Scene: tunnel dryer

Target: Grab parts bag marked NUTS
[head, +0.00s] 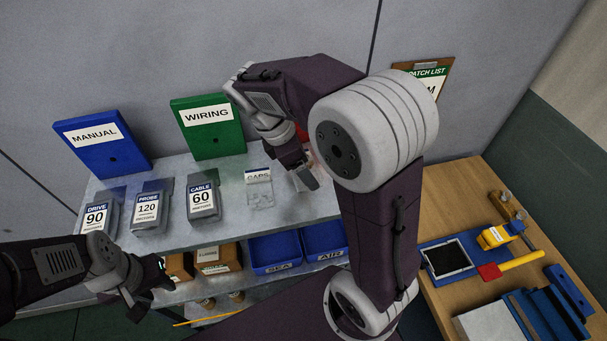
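No label reading NUTS shows. A small clear bag (260,192) with a white header, which seems to read CAPS, lies on the grey shelf top (235,220). A reddish, pale item shows partly behind my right gripper (305,180), and its label is hidden. The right gripper points down over the shelf, just right of the clear bag; its fingers are seen edge-on, so I cannot tell their opening or whether they hold anything. My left gripper (151,292) is low at the left, in front of the lower shelf, with its dark fingers apart and nothing visible between them.
Grey cases DRIVE 90 (96,218), PROBE 120 (148,212) and CABLE 60 (202,200) stand left of the bag. Blue MANUAL (100,145) and green WIRING (208,130) binders stand behind. Blue bins (275,255) sit below. A wooden bench (455,200) with tools is right.

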